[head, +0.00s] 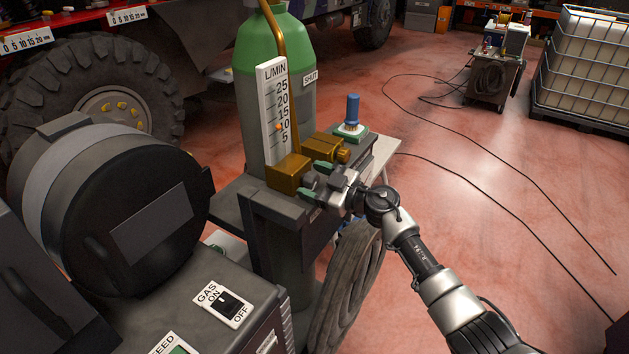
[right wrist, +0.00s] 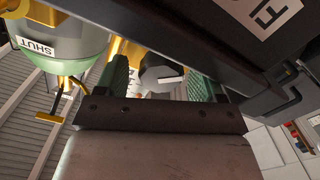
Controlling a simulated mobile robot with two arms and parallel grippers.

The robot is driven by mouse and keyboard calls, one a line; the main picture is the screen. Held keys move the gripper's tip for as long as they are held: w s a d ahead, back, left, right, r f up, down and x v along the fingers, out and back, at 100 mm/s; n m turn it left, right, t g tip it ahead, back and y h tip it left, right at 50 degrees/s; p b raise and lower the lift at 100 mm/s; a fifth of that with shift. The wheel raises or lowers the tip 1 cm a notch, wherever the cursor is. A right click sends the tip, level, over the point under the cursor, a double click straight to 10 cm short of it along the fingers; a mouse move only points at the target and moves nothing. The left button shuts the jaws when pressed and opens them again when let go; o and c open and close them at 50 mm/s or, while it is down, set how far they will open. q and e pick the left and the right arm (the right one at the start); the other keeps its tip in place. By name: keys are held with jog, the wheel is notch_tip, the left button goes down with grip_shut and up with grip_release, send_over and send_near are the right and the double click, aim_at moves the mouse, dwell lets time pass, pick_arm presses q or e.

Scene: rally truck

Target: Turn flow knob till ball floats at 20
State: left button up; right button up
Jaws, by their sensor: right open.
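The flow gauge (head: 271,105) is a white L/MIN scale standing upright on a brass block (head: 287,174). Its small orange ball (head: 278,127) floats about level with the 10 mark. My right gripper (head: 315,182) is open beside the brass block, its green-padded fingers apart. In the right wrist view, the grey flow knob (right wrist: 158,78) with a pale pointer shows between the two fingers. I cannot tell whether either finger touches it. In the head view the knob is small and partly hidden by the gripper. My left gripper is not in view.
A green-topped gas cylinder (head: 272,45) with a SHUT label stands behind the gauge. A brass fitting (head: 335,150) and a blue-handled brush (head: 352,112) are just beyond the gripper. A GAS switch panel (head: 223,304) is at the front. Cables cross the open floor at right.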

jog(key=b+v, duration=0.1)
jog(key=v, duration=0.9)
jog(key=shift+s+d, duration=0.2)
jog(key=shift+d, duration=0.1)
